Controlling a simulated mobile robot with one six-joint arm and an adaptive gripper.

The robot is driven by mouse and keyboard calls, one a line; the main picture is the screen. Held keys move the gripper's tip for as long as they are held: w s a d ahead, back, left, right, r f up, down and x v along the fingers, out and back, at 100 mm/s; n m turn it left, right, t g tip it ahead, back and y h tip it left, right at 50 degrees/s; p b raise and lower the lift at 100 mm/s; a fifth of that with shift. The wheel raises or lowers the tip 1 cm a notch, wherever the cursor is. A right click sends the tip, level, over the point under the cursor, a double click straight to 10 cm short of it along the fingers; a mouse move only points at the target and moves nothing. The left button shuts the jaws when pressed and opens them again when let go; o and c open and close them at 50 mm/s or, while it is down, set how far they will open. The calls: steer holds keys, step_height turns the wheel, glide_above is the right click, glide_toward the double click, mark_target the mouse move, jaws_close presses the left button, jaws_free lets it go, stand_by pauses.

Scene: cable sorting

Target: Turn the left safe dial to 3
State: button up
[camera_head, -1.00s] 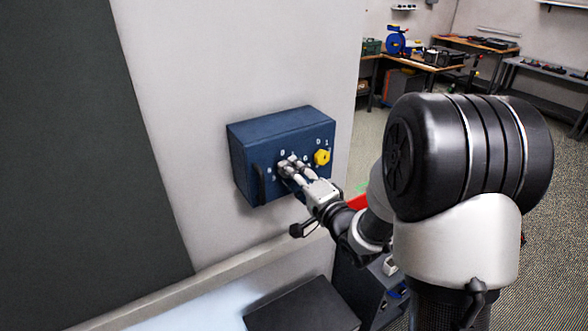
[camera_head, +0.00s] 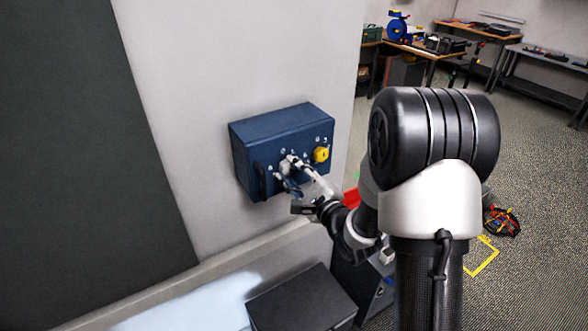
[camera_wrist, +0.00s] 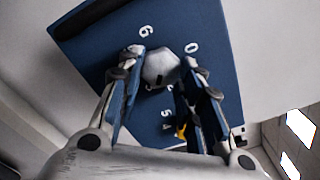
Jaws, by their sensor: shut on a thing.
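A dark blue safe box (camera_head: 275,122) is mounted on the pale wall. Its left dial (camera_wrist: 160,68) is a grey-white knob, seen close up in the wrist view. My gripper (camera_wrist: 162,70) is shut on this dial, one finger on each side. In the head view my gripper (camera_head: 291,174) reaches the safe front from the lower right and partly covers the left dial. Pale numbers surround the dial; some are hidden by the fingers. I cannot read the dial's setting. The yellow right dial (camera_head: 321,154) is apart from my gripper.
A dark handle (camera_head: 260,181) stands out at the safe's left front edge. A dark box (camera_head: 300,300) sits below on the right. A large dark panel (camera_head: 75,150) covers the wall at left. Workbenches (camera_head: 440,48) stand far back, with open floor before them.

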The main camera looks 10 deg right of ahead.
steer(key=shift+r+m, duration=0.1)
steer(key=shift+m, duration=0.5)
steer(key=o, duration=1.1)
steer(key=shift+c, duration=0.2)
steer(key=v, duration=0.7)
steer(key=shift+s, duration=0.2)
